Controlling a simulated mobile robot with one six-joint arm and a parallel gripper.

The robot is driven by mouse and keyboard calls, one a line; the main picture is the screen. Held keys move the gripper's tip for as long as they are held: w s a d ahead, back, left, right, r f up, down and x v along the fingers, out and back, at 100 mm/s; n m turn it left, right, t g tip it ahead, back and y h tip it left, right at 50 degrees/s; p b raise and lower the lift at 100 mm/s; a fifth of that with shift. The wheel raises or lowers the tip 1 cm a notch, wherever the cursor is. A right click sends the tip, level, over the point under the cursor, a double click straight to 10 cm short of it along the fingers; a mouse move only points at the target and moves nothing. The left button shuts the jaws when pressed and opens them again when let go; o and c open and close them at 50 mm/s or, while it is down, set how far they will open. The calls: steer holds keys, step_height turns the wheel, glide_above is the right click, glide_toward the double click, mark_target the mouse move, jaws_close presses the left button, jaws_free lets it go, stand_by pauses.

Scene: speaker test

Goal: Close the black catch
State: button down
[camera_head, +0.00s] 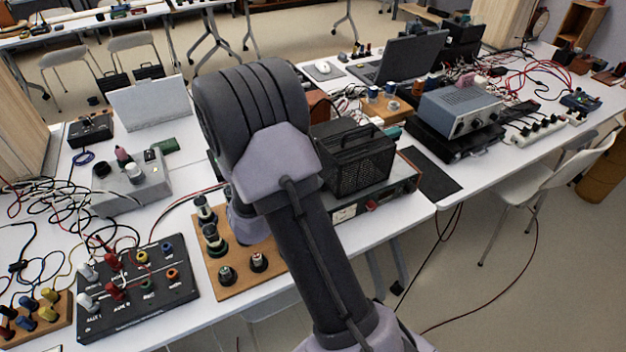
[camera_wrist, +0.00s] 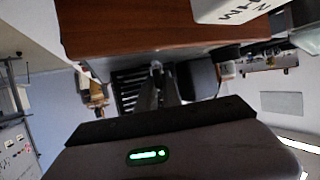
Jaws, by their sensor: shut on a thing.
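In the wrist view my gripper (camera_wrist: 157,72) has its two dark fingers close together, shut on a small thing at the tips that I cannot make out. The fingertips are just below the edge of a brown wooden panel (camera_wrist: 150,30), in front of a dark slatted part (camera_wrist: 128,88). I cannot pick out the black catch for certain in either view. In the head view my own arm hides the gripper and what it holds. A brown wooden thing (camera_head: 318,104) shows partly behind the arm.
A black mesh box (camera_head: 362,168) stands on an instrument right of my arm. A wooden board with terminals (camera_head: 262,277) and a black terminal box (camera_head: 140,300) lie left. Loose cables cover the left table. A white lettered block (camera_wrist: 232,10) is near the panel.

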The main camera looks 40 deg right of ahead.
steer(key=m+g+p, duration=0.2)
steer(key=shift+w+r+m+g+h+p, duration=0.15)
steer(key=shift+r+m+g+h+p, duration=0.15)
steer(key=shift+g+h, duration=0.1)
steer(key=m+g+p, duration=0.3)
steer(key=shift+d+f+g, duration=0.1)
steer(key=shift+f+g, duration=0.05)
steer(key=shift+g, duration=0.15)
steer(key=shift+p, duration=0.3)
steer(key=c, duration=1.5)
jaws_free()
steer(key=shift+d+f, duration=0.1)
steer(key=shift+w+r+p+v, duration=0.15)
steer(key=shift+p+v, duration=1.15)
steer(key=shift+v, duration=3.05)
steer(key=shift+w+r+p+v, duration=0.1)
steer(key=shift+p+v, duration=1.2)
steer(key=shift+v, duration=3.05)
